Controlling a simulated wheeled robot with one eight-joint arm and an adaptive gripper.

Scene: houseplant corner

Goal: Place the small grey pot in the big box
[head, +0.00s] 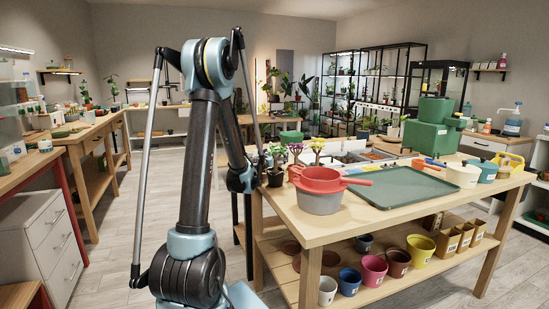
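A small dark grey pot (364,243) stands towards the back of the table's lower shelf. A pale grey-white pot (327,290) stands at that shelf's front left; I cannot tell which is the task's pot. A large green box (425,137) stands at the back of the tabletop with a smaller green box (434,110) on it. I cannot tell whether either is the big box. My arm bends down to a wrist joint near the table's left end. My gripper's fingers cannot be made out.
A grey bowl (320,202) with a red strainer (318,179) sits on the table's (335,229) near left corner. A green tray (400,188) covers the middle. Several coloured pots crowd the lower shelf. A white drawer cabinet (45,235) stands left, with open floor between.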

